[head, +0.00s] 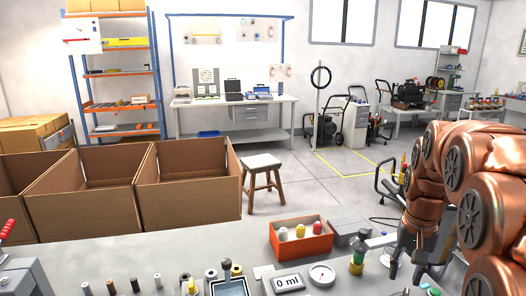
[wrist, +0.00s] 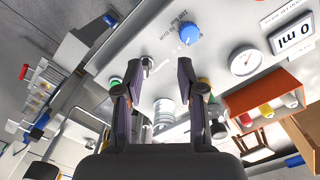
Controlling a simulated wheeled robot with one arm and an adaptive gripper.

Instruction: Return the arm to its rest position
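My copper-coloured arm is folded at the right of the head view. My gripper (head: 406,266) points downward over the right part of the grey bench (head: 150,255). In the wrist view my gripper (wrist: 158,66) has its two dark fingers spread apart, with nothing held between them.
An orange box (head: 300,246) with several bottles and a green-and-yellow bottle (head: 357,256) stand left of my gripper. The display (head: 289,282) and gauge (head: 322,274) are nearby. Open cardboard boxes (head: 190,190) and a stool (head: 262,161) stand beyond the bench.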

